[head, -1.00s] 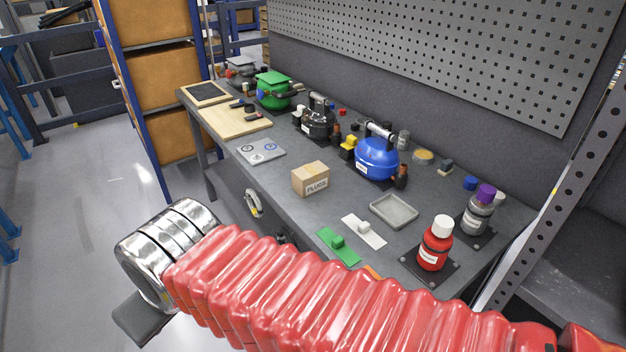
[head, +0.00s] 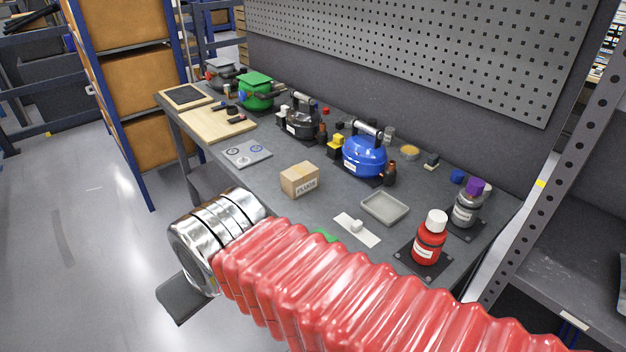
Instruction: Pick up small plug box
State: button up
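The small plug box (head: 299,180) is a brown cardboard box with a white label reading "PLUGS". It stands on the grey workbench (head: 268,183), near the front edge at mid-length, in the head view. My arm, in a red ribbed sleeve with a silver wrist, crosses the lower part of the view in front of the bench. A dark flat part of my gripper (head: 184,297) shows below the wrist, to the lower left of the box and apart from it. Its fingertips cannot be made out, so its opening is unclear.
A grey tray (head: 384,208), a white plate (head: 357,230) and a red bottle (head: 429,239) stand right of the box. A blue compressor (head: 364,156) is behind it. A metal plate with dials (head: 247,153) lies to its left. Bare bench surrounds the box.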

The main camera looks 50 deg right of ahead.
aim_at(299, 179)
jog(key=u, duration=0.05)
jog(key=i, duration=1)
jog(key=z, duration=0.1)
